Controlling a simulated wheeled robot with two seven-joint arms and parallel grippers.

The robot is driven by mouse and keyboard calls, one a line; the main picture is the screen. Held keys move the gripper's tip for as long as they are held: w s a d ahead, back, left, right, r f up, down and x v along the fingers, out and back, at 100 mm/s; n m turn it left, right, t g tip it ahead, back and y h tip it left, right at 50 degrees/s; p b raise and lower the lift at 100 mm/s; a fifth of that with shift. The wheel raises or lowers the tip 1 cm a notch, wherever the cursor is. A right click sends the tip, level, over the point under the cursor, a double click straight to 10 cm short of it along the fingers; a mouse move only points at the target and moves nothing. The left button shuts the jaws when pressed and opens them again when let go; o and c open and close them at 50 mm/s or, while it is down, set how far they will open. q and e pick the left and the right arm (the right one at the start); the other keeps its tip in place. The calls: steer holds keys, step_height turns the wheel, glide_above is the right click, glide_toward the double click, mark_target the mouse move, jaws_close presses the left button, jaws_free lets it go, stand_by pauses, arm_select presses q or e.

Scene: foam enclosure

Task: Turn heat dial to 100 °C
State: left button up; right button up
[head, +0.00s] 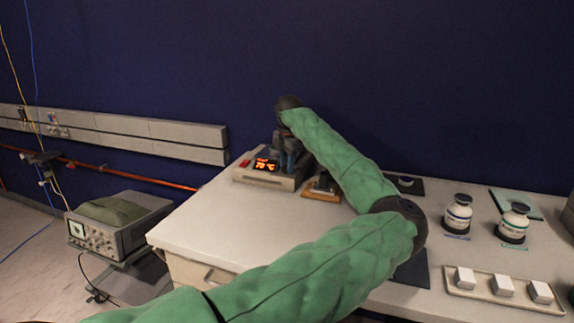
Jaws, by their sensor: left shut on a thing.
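The heating device (262,180) is a beige box at the far left part of the white bench, with a lit orange display (265,164). The display seems to read about 70 °C, but the digits are small. My left arm, in a green sleeve, reaches over the bench. My left gripper (287,160) points down onto the right part of the device's top and is shut on the heat dial, which the fingers hide. A small red part (245,163) shows at the device's left. My right gripper is not in view.
A small wooden-edged item (322,189) lies just right of the device. Two white bottles (457,214) stand to the right, near a tray (505,295) with white blocks. An oscilloscope (117,228) stands off the bench at left. The bench's left front is clear.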

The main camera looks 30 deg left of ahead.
arm_select(q)
steer(key=shift+r, duration=0.1)
steer(key=o, duration=1)
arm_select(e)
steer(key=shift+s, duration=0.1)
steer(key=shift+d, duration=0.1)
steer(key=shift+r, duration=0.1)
